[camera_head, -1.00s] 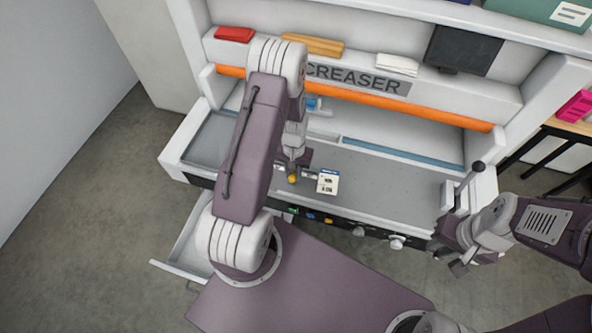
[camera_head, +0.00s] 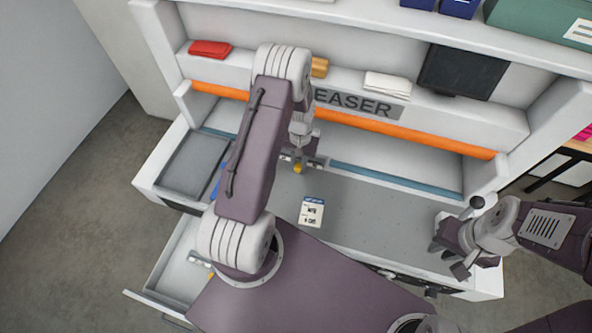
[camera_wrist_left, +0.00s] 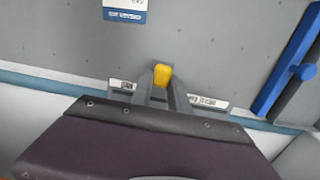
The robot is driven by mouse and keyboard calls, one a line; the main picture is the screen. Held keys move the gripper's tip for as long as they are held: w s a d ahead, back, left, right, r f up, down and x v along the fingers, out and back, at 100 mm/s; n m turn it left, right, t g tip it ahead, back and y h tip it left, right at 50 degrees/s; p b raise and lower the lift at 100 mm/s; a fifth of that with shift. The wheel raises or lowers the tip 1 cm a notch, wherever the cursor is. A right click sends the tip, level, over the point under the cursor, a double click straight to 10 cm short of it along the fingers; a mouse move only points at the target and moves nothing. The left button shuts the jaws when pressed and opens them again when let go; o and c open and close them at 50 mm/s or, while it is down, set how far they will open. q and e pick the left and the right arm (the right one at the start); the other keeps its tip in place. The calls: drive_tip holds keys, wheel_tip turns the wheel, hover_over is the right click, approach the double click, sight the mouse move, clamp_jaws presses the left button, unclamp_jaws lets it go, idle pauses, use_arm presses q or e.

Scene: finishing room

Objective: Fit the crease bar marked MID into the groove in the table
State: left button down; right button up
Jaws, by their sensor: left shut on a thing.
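A short light-metal crease bar (camera_head: 318,162) with a yellow grip is held by my left gripper (camera_head: 299,166) above the grey table (camera_head: 370,215), towards its back edge. In the left wrist view the bar (camera_wrist_left: 208,101) shows at both sides of the fingers, and the left gripper (camera_wrist_left: 160,83) is shut on the yellow grip. Its markings are too small to read. A teal strip (camera_head: 400,184) runs along the table's back; I cannot tell whether it is the groove. My right gripper (camera_head: 452,258) is open and empty at the table's right end.
A white card with a blue header (camera_head: 311,212) lies on the table. A blue bar with a knob (camera_wrist_left: 293,75) lies along the table's left part. An open drawer (camera_head: 168,275) at lower left holds a small metal piece. An orange rail (camera_head: 400,130) crosses behind the table.

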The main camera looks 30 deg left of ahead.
use_arm(q)
drive_tip(key=shift+w+a+f, duration=0.1)
drive_tip(key=shift+w+f, duration=0.25)
drive_tip(key=shift+w, duration=0.25)
drive_tip(key=shift+w+a+f+b, duration=0.1)
drive_tip(key=shift+w+a+b, duration=0.15)
drive_tip(key=shift+w+b, duration=0.45)
drive_tip(key=shift+w+a+f+b, duration=0.15)
drive_tip(key=shift+w+f+b, duration=0.35)
drive_tip(key=shift+w+b, duration=0.15)
drive_tip(key=shift+w+a+f+b, duration=0.15)
drive_tip(key=shift+w+f+b, duration=0.35)
drive_tip(key=shift+w+b, duration=0.1)
drive_tip(key=shift+f, duration=0.4)
drive_tip(key=shift+s, duration=0.15)
drive_tip(key=shift+b, duration=0.3)
drive_tip(key=shift+f, duration=0.15)
